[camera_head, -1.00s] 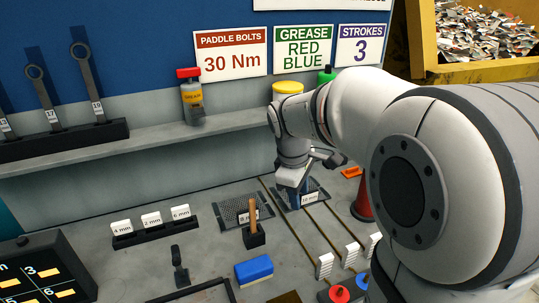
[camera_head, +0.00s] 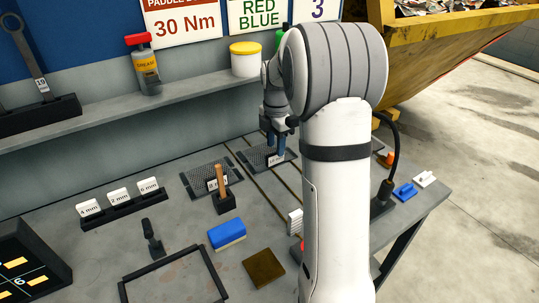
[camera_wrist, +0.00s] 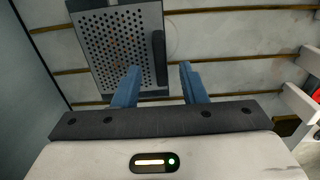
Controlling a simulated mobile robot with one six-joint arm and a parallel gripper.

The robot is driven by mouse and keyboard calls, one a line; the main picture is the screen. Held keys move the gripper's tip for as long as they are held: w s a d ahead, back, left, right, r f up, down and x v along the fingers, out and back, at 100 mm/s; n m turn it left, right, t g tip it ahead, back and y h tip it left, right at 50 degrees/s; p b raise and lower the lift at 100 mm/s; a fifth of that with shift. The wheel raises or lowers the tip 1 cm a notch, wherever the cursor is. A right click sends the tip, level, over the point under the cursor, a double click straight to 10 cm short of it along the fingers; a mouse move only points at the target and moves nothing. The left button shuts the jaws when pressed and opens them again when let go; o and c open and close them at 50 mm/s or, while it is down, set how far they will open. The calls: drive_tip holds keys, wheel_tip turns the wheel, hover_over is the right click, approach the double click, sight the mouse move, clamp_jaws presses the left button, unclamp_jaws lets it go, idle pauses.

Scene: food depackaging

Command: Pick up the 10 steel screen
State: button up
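The steel screen (camera_head: 255,157) under my gripper lies at the back of the bench, with a small white label whose text I cannot read now. In the wrist view it is a grey perforated plate (camera_wrist: 112,42) with a dark upright handle bar on its right side. My gripper (camera_head: 276,150) is over this screen in the head view, pointing down and partly covering it. In the wrist view my gripper (camera_wrist: 159,66) is open, its two blue fingers apart, with the lower part of the bar between them. I cannot tell whether the fingers touch it.
A second perforated screen (camera_head: 197,181), labelled 8 mm, lies to the left, with a wooden-handled brush (camera_head: 227,203) in front. A blue block (camera_head: 226,234) and a brown pad (camera_head: 263,269) lie nearer. A yellow-lidded tub (camera_head: 244,62) stands on the shelf behind.

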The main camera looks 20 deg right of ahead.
sight(275, 154)
wheel_tip(275, 154, down, 4)
drive_tip(key=shift+f+p, duration=0.25)
drive_tip(key=shift+p, duration=0.05)
clamp_jaws()
drive_tip(key=shift+w, duration=0.1)
idle(0.3)
